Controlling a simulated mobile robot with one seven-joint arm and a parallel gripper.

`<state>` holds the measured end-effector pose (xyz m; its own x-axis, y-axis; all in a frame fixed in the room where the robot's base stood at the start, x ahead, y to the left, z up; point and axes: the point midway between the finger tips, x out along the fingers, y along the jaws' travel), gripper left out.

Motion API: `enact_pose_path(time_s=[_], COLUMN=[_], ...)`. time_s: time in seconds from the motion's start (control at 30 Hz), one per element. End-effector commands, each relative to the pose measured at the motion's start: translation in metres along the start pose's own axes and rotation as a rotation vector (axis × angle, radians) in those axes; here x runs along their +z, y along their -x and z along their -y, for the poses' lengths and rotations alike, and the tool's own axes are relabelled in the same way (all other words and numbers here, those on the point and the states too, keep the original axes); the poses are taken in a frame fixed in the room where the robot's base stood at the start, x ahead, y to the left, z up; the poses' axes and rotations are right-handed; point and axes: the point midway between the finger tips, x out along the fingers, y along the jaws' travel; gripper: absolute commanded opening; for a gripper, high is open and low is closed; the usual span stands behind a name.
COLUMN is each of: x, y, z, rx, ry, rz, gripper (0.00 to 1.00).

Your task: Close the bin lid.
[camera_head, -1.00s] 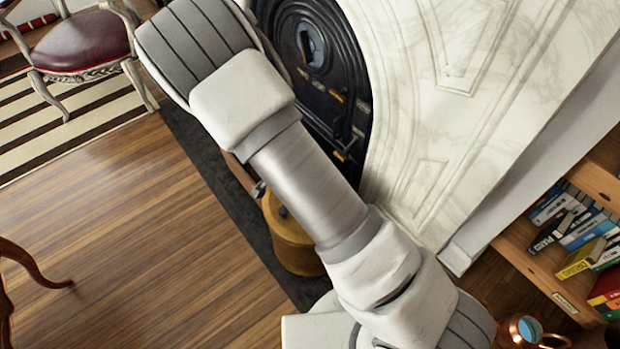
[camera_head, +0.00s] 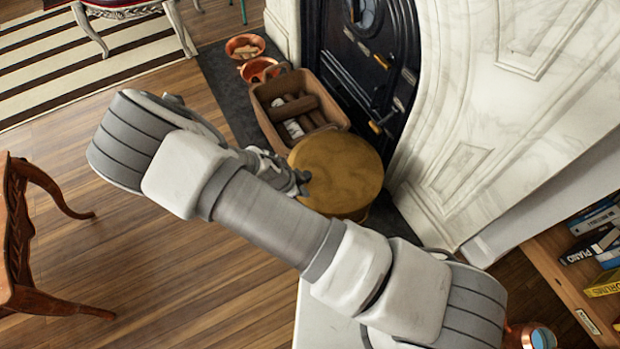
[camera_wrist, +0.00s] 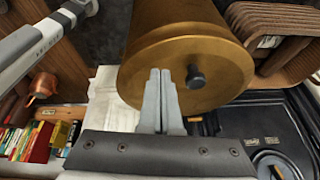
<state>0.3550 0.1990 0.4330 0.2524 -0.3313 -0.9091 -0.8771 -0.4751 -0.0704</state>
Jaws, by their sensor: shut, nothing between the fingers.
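The brass-coloured round bin (camera_head: 377,208) stands on the dark hearth, with a broad round lid (camera_head: 345,170) facing up in the head view. In the wrist view the bin (camera_wrist: 178,16) is large at the top centre, and its round face carries a dark knob (camera_wrist: 196,76). I cannot tell whether the lid is fully seated. My gripper (camera_head: 302,183) is at the bin's left edge in the head view, partly hidden by my arm. In the wrist view my gripper (camera_wrist: 161,76) is shut and empty, fingertips just left of the knob; contact is unclear.
A brown basket of logs (camera_head: 262,108) stands beside the bin, with copper pots (camera_head: 245,47) beyond. The black stove (camera_head: 360,70) and white marble surround (camera_head: 450,110) are on the right. A bookshelf (camera_head: 570,270) is at lower right.

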Motion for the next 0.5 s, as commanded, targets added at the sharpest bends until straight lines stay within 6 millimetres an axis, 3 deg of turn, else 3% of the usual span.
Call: enact_pose_path(time_s=[0.2,0.5], x=[0.015,0.018], y=[-0.016,-0.020], z=[-0.004,-0.005], rx=[0.000,0.000], ry=[0.001,0.001], rz=[0.000,0.001], gripper=[0.00,0.00])
